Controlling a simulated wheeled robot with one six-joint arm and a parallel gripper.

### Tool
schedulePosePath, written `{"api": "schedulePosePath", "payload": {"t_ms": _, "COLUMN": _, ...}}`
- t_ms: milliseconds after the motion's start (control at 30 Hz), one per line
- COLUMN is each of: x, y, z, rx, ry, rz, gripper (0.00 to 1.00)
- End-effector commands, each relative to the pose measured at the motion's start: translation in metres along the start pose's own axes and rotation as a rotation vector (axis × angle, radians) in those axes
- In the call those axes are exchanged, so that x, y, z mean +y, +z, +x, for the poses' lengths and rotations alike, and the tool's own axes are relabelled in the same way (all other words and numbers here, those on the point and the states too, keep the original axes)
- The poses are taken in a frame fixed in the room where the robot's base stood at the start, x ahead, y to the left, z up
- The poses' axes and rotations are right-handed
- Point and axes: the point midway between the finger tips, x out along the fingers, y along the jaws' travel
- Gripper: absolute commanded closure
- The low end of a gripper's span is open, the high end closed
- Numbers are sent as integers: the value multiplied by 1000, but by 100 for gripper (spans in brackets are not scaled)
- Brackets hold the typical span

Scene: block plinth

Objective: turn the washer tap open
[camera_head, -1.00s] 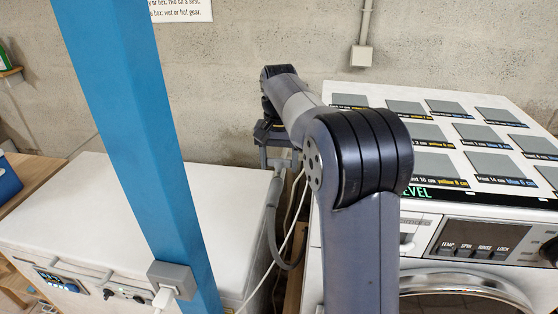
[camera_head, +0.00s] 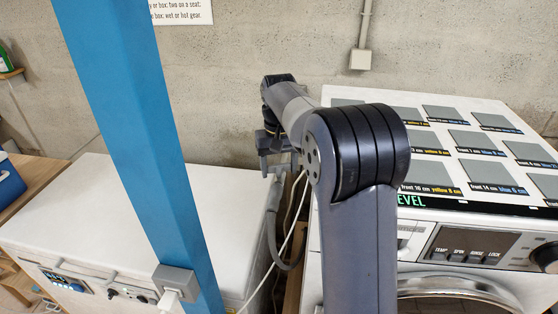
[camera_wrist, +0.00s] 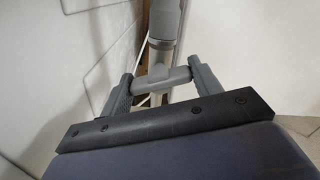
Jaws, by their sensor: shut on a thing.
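The washer tap (camera_wrist: 166,82) shows in the wrist view as a grey crossbar handle on an upright pipe between the machine sides. My gripper (camera_wrist: 163,77) has one finger at each end of the crossbar and is shut on it. In the head view my gripper (camera_head: 268,146) is low near the wall, in the gap between the white chest and the washer (camera_head: 415,235). The tap is mostly hidden there by my gripper and arm. A grey hose (camera_head: 271,222) hangs below it.
A white chest (camera_head: 110,215) stands left of the gap. A blue post (camera_head: 135,130) rises in front of it, with a socket box (camera_head: 174,281) on it. White cables (camera_head: 291,220) run down the gap. The block wall (camera_head: 260,50) is close behind.

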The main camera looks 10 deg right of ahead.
Motion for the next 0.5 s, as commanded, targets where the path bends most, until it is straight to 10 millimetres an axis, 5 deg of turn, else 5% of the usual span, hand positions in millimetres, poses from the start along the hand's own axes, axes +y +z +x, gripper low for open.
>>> {"api": "schedulePosePath", "payload": {"t_ms": 500, "x": 0, "y": 0, "z": -3, "rx": 1, "ry": -1, "rz": -489, "gripper": 63}}
